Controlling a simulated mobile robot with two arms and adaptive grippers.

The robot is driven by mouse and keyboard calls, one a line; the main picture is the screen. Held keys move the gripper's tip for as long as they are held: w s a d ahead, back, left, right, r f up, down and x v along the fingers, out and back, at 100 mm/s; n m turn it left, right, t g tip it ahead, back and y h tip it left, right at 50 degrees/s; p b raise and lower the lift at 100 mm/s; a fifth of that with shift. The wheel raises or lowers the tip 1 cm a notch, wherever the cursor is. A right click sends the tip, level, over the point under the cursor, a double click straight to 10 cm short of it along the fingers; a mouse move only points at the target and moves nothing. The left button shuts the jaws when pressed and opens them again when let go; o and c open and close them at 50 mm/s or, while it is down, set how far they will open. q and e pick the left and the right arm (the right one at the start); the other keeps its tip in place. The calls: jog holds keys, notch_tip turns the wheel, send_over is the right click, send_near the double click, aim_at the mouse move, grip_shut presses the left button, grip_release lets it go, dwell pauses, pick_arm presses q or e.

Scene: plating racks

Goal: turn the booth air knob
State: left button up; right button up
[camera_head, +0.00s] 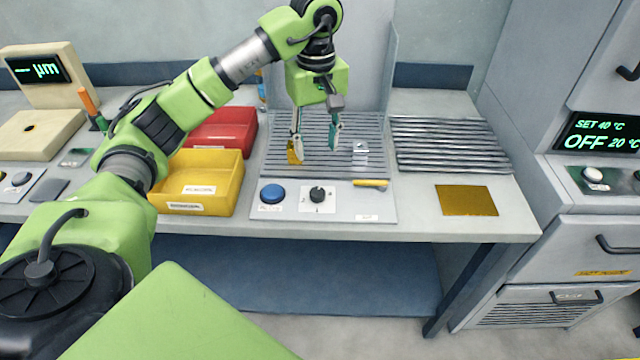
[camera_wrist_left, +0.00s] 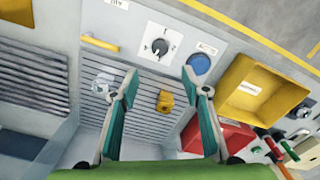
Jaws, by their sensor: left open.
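The black booth air knob (camera_head: 317,194) sits on a white dial plate on the front panel of the slatted booth. It also shows in the left wrist view (camera_wrist_left: 159,46), just beyond the fingertips. My left gripper (camera_head: 316,146) is open and empty, pointing down over the booth's slatted floor, behind the knob and apart from it. In the left wrist view its two fingers (camera_wrist_left: 160,78) are spread wide. My right gripper is not in view.
A blue button (camera_head: 272,193) is left of the knob; a yellow handle (camera_head: 370,184) is right of it. A small gold piece (camera_wrist_left: 165,101) lies on the slats. Yellow (camera_head: 197,207) and red (camera_head: 228,140) bins stand at left. A gold plate (camera_head: 466,200) lies at right.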

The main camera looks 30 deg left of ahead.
aim_at(317, 191)
pick_arm(q)
notch_tip(317, 191, down, 13)
jog(key=shift+s+d+f+p, duration=0.1)
jog(key=shift+f+p, duration=0.1)
jog(key=shift+p, duration=0.55)
jog(key=c, duration=1.1)
